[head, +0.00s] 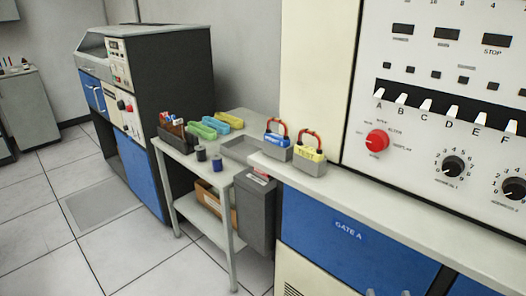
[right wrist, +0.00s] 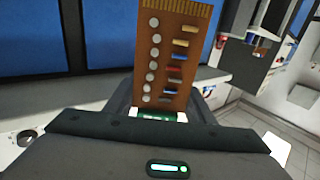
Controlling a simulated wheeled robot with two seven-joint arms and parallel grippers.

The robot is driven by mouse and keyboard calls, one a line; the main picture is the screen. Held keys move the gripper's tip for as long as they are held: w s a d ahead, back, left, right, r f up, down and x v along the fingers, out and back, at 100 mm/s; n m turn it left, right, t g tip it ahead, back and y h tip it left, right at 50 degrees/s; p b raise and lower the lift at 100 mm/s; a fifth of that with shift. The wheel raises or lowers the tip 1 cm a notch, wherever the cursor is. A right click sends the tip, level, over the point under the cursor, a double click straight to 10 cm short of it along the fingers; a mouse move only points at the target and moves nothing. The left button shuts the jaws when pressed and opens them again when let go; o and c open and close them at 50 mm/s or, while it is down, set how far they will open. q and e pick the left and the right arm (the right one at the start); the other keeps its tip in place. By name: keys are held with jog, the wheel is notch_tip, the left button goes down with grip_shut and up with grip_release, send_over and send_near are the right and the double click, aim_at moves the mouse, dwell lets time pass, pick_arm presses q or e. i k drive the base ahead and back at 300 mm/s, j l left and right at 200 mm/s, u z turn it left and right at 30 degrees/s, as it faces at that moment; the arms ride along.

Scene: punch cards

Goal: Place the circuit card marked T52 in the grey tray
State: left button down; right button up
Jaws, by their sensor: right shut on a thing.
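A brown circuit card (right wrist: 165,55) stands upright in my right gripper (right wrist: 158,112) in the right wrist view. It has gold contacts along its top edge, a column of white round parts and a column of coloured parts. My right gripper is shut on its lower end, where a green and white strip shows. I cannot read a T52 mark on it. The grey tray (head: 238,152) lies on the small cart in the head view, apart from the card; its inside looks empty. My left gripper is not in view.
The cart top (head: 180,155) also holds a dark rack (head: 175,133), green and yellow holders (head: 215,126) and two dark spools (head: 201,153). A grey bin (head: 255,212) hangs below.

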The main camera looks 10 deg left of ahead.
aim_at(247, 153)
jog(key=i+j+z, duration=0.1)
jog(key=i+j, duration=0.2)
jog(key=j, duration=0.15)
jog(key=i+j+z, duration=0.1)
jog(key=i+j, duration=0.15)
jog(key=j, duration=0.2)
jog(key=i+j+z, duration=0.1)
jog(key=i+j, duration=0.2)
jog(key=j, duration=0.2)
jog(key=i+j+z, duration=0.1)
jog(key=j, duration=0.4)
jog(key=i+j+z, duration=0.1)
jog(key=i+j, duration=0.25)
jog(key=j, duration=0.2)
jog(key=i+j+z, duration=0.1)
jog(key=j, duration=0.45)
jog(key=i+j+z, duration=0.1)
jog(key=i+j, duration=0.2)
jog(key=j, duration=0.25)
jog(key=i+j+z, duration=0.1)
jog(key=j, duration=0.5)
